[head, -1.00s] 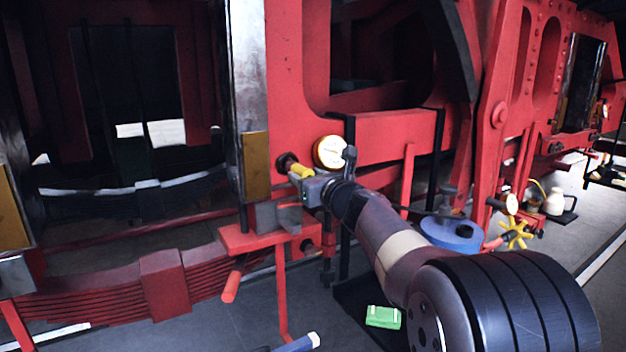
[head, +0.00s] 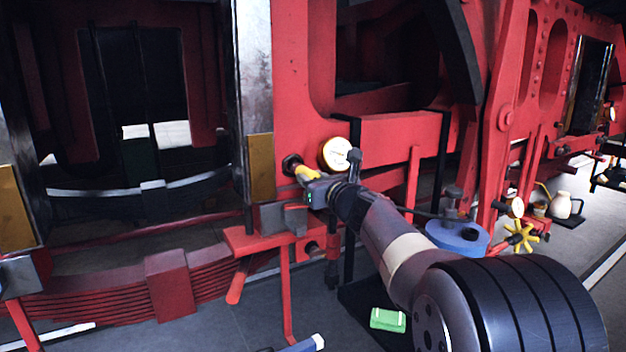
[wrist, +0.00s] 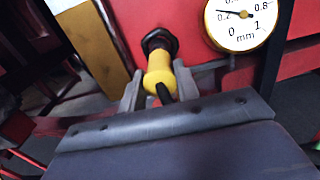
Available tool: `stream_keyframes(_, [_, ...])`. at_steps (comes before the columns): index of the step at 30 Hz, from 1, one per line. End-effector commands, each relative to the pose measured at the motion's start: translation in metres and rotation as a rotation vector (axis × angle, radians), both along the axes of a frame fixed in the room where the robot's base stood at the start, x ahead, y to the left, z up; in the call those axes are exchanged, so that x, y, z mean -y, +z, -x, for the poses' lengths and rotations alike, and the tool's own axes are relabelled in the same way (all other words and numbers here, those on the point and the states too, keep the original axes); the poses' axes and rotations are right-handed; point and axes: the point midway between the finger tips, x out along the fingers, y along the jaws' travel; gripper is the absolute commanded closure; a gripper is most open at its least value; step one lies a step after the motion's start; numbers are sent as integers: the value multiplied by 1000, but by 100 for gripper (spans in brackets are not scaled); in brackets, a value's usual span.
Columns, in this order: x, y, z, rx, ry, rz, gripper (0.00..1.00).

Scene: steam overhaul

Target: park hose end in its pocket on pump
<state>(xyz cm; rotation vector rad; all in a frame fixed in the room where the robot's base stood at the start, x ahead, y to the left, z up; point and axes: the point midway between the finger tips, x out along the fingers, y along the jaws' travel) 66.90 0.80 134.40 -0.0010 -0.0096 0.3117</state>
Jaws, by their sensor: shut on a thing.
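My gripper (head: 312,182) is at the red frame, left of centre in the head view. In the wrist view its two grey fingers (wrist: 158,84) are shut on a yellow fitting (wrist: 158,68), one on each side. The yellow fitting appears to be the hose end; it also shows in the head view (head: 306,173). Its far end meets a dark round socket (wrist: 159,41) on the red frame. A blue round-based device (head: 458,238) with a dark top, seemingly the pump, stands right of my arm. A dark hose runs to it from behind my arm. I cannot make out its pocket.
A dial gauge (head: 335,154) is close to the right of the yellow fitting. A red bracket (head: 262,238) with grey blocks is below left. A yellow star-shaped handwheel (head: 520,237) is right of the blue device. A green box (head: 388,319) lies on a dark mat.

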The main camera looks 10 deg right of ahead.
Motion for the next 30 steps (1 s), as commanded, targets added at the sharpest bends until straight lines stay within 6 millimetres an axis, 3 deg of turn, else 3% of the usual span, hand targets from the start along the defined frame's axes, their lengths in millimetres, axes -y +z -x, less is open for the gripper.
stream_keyframes(7, [2,0,4,2,0,-1,100])
stream_keyframes(30, [17,0,51,2,-1,-1,100])
